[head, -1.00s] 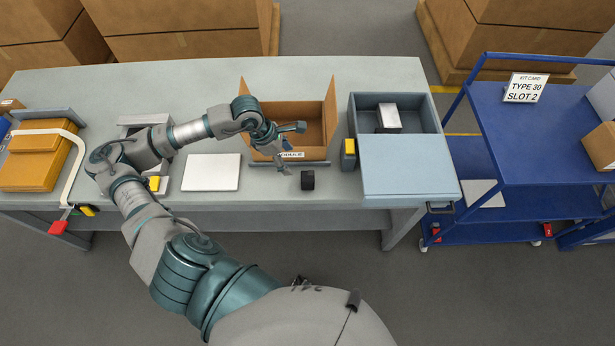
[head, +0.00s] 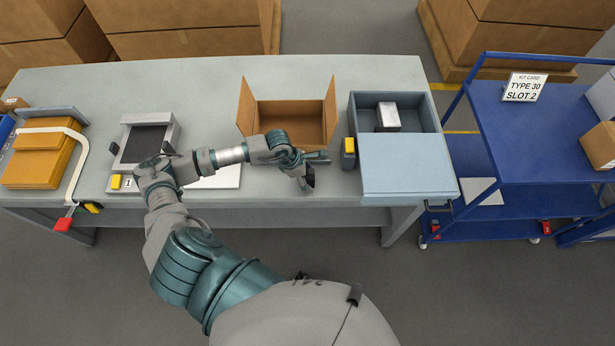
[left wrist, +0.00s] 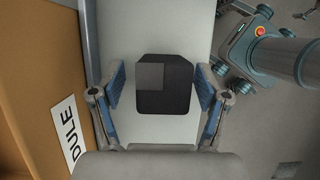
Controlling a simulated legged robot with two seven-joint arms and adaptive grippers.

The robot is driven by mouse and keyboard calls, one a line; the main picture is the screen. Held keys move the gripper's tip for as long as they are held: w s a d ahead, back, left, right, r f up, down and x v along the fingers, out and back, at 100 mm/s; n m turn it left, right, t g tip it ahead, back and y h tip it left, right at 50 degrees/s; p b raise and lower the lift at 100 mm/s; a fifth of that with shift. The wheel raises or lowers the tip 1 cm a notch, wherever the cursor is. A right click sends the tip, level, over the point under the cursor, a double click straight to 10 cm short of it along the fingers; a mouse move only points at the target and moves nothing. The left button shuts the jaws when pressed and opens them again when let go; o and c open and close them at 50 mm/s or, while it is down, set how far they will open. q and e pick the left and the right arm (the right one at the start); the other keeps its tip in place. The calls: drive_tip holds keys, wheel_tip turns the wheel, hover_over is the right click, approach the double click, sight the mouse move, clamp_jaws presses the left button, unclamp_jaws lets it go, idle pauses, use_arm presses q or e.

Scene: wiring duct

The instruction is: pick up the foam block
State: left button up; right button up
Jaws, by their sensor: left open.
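The foam block, a small black block (head: 310,181), is at the front edge of the workbench, partly hidden by my left gripper in the head view. In the left wrist view the black block (left wrist: 166,97) lies on the pale bench top between the two fingers, with a gap on each side. My left gripper (head: 314,170) is open and over the block; its blue-padded fingers show in the left wrist view (left wrist: 159,80). My right gripper is not in view.
An open cardboard box (head: 291,122) stands just behind the block. A white panel (head: 228,178) lies left under my arm. A blue cart (head: 560,150) stands right of the bench.

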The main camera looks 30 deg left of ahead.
use_arm(q)
drive_tip(key=shift+d, duration=0.1)
drive_tip(key=c, duration=0.8)
drive_tip(key=shift+r, duration=0.1)
drive_tip(key=shift+c, duration=0.2)
